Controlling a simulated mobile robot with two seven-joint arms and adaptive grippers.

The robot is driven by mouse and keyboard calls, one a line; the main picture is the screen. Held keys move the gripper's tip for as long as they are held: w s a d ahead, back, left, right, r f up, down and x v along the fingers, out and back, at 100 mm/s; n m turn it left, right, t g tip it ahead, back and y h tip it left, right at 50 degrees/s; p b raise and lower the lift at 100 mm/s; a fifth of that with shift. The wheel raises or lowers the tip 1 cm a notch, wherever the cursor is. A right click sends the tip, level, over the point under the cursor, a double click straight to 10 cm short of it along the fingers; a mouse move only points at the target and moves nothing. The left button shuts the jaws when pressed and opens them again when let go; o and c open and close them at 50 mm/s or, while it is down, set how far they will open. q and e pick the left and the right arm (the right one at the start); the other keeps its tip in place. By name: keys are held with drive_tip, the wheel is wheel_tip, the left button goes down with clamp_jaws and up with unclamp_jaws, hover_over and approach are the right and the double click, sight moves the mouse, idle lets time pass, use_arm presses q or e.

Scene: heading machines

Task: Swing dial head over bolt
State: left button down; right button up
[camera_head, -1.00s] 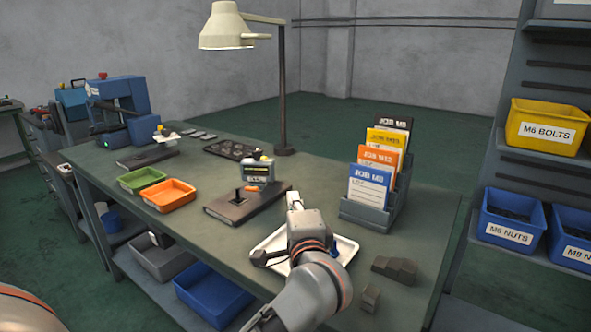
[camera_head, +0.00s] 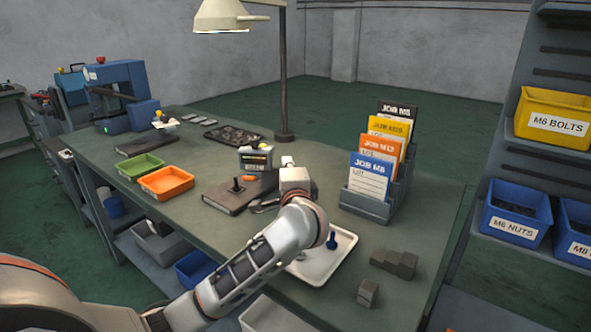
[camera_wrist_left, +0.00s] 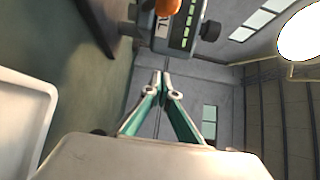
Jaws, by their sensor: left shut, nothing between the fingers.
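The dial head appears to be the grey gauge unit (camera_head: 256,160) with a lit green display, standing at the back of a dark base plate (camera_head: 222,198). In the left wrist view its display (camera_wrist_left: 188,28) shows at the top, beside an orange knob (camera_wrist_left: 168,7). A small dark upright piece (camera_head: 237,185) stands on the plate; I cannot tell if it is the bolt. A blue bolt-shaped piece (camera_head: 332,240) is in the white tray. My left gripper (camera_head: 257,207) is beside the plate's right edge; its fingers (camera_wrist_left: 160,75) are shut and empty. My right gripper is out of view.
The white tray (camera_head: 330,266) is partly behind my left arm. A card rack (camera_head: 367,204) and grey blocks (camera_head: 394,262) stand to the right. Green (camera_head: 141,162) and orange (camera_head: 166,178) bins sit left of the plate. A lamp post (camera_head: 284,90) rises behind the gauge.

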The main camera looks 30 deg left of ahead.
use_arm(q)
drive_tip(key=shift+s+a+r, duration=0.1)
drive_tip(key=shift+s+a, duration=0.2)
drive_tip(key=shift+a, duration=0.2)
drive_tip(key=shift+s+a, duration=0.25)
drive_tip(key=shift+a, duration=0.2)
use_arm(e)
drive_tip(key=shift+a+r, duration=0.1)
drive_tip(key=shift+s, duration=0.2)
